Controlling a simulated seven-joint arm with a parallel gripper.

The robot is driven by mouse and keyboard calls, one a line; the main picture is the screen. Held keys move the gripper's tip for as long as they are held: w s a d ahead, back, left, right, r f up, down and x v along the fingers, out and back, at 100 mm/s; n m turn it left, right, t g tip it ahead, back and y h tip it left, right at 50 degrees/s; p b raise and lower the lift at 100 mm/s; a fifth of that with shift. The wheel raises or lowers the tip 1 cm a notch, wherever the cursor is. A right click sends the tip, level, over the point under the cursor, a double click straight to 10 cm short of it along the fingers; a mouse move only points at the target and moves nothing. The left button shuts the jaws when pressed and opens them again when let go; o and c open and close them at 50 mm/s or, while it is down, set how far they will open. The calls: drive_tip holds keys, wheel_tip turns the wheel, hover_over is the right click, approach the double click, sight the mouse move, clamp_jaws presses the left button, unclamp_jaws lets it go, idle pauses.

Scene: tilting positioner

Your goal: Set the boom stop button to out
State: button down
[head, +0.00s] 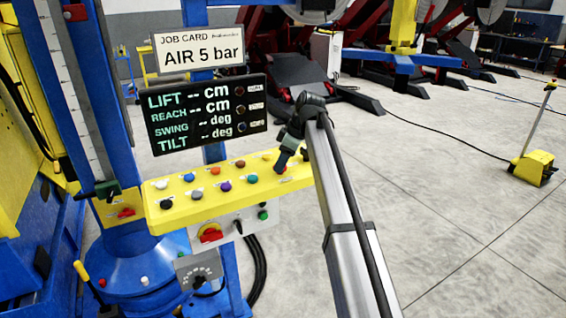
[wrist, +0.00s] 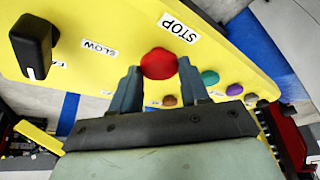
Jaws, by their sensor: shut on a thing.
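The stop button is a round red knob (wrist: 158,63) on the yellow panel (wrist: 110,28), beside a white label reading STOP (wrist: 180,27). My gripper (wrist: 159,72) is shut on it, with one finger on each side of the red cap. In the head view my gripper (head: 282,163) reaches the right end of the yellow panel (head: 220,205) and covers most of that spot. Whether the button stands out or is pressed in cannot be told.
A black selector knob (wrist: 33,45) is near a SLOW label. Several coloured buttons, including a green one (wrist: 210,77), sit close by on the panel. A black display (head: 205,112) stands behind the panel, showing dashes for LIFT, REACH, SWING and TILT.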

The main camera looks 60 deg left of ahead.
drive_tip(key=c, duration=0.5)
unclamp_jaws()
drive_tip(key=shift+r, duration=0.1)
drive_tip(key=shift+c, duration=0.2)
drive_tip(key=shift+r, duration=0.1)
drive_tip(key=v, duration=1.3)
drive_tip(key=shift+r, duration=0.35)
drive_tip(key=shift+w+d, duration=0.1)
